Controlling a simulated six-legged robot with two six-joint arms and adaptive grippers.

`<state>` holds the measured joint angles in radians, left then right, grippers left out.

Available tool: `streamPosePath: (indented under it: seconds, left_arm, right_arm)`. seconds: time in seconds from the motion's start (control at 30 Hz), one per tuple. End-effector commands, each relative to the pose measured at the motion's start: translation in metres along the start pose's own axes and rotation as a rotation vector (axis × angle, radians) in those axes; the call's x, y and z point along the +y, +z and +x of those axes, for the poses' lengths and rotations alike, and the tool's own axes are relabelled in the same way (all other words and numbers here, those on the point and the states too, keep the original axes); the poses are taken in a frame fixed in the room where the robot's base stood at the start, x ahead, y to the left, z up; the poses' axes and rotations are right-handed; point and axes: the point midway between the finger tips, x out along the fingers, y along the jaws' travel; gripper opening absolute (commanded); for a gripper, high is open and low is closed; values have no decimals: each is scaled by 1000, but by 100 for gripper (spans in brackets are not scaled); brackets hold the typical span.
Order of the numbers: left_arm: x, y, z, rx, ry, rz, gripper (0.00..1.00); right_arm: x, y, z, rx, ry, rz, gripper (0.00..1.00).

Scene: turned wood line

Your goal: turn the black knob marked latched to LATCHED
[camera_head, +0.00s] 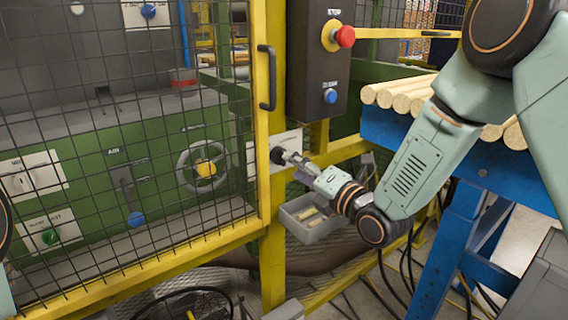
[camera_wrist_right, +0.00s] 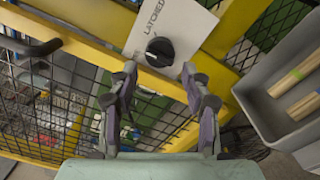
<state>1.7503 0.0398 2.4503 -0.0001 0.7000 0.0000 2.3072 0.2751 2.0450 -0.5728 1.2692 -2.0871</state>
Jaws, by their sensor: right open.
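The black knob (camera_wrist_right: 160,51) sits on a white plate (camera_wrist_right: 172,22) whose printed word LATCHED shows beside it in the right wrist view. A pale line on the knob marks its pointer. In the head view the knob (camera_head: 277,155) is at the yellow post, by the tip of my right gripper (camera_head: 287,160). In the right wrist view my right gripper (camera_wrist_right: 156,82) is open, its two fingers apart with the knob just beyond and between the tips. I cannot tell whether the fingers touch it. My left gripper is not in view.
A yellow mesh gate (camera_head: 262,200) with a black handle (camera_head: 267,78) stands left of the post. A dark box with a red button (camera_head: 344,37) is above. A grey bin (camera_head: 312,228) hangs below right. A blue table (camera_head: 480,160) bears wooden rods.

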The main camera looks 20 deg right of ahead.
Motion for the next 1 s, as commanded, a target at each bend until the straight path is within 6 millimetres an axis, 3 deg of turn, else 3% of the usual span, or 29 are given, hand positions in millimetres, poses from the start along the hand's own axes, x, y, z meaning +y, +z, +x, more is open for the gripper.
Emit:
streamPosePath:
  seconds: [0.1, 0.3, 0.67, 1.0]
  left_arm:
    - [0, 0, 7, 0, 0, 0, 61]
    - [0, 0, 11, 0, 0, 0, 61]
    - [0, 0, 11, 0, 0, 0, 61]
    - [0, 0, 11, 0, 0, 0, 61]
  right_arm:
    - [-1, -2, 21, 2, 2, -5, 48]
    - [0, -3, 43, 2, 1, -2, 48]
    - [1, -4, 50, 1, -1, 2, 48]
    - [1, -3, 50, 1, -1, 2, 21]
